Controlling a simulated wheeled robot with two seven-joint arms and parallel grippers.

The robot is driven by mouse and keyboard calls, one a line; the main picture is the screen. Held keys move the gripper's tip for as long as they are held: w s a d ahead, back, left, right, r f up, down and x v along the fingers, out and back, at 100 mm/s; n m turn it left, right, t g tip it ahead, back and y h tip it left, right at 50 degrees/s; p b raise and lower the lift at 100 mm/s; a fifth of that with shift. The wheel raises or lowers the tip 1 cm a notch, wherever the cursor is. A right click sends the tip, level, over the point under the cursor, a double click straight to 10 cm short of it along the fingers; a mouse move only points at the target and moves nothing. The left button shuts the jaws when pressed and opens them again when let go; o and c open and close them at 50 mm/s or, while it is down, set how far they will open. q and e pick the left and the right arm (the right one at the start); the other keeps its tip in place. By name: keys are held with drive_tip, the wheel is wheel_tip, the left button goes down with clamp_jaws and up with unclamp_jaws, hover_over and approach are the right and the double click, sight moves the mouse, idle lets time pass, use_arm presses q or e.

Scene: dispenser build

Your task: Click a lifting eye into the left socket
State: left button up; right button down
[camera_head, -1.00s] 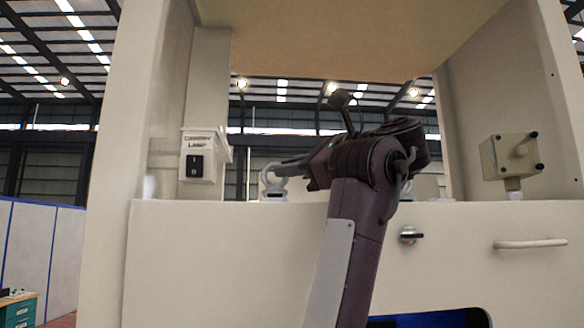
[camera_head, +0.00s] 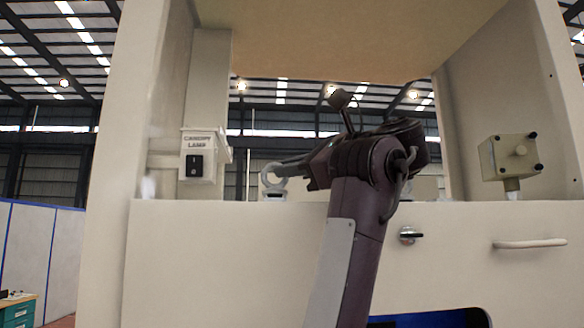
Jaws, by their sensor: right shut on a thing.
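A pale grey lifting eye (camera_head: 273,177) stands upright at the left of the dispenser's top ledge. Its ring is in the fingers of my right gripper (camera_head: 286,168), which reaches in from the right and is shut on it. Just below the ring, a small grey socket piece with a dark opening (camera_head: 273,195) sits at the ledge. I cannot tell from this view whether the eye's foot is in it or just above it. My right wrist hides the middle of the ledge. My left gripper is not in view.
A switch box labelled "Canopy Lamp" (camera_head: 198,157) is on the left, close to the eye. A beige box with knobs (camera_head: 511,157) stands at the right. A black latch (camera_head: 410,235) and a white handle (camera_head: 530,244) are on the front panel. A canopy (camera_head: 345,40) hangs overhead.

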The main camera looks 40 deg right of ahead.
drive_tip(key=shift+f+b, duration=0.35)
idle(0.5)
idle(0.3)
drive_tip(key=c, duration=0.9)
unclamp_jaws()
drive_tip(key=shift+s, duration=0.1)
drive_tip(key=shift+b+v, duration=1.5)
drive_tip(key=shift+v, duration=1.45)
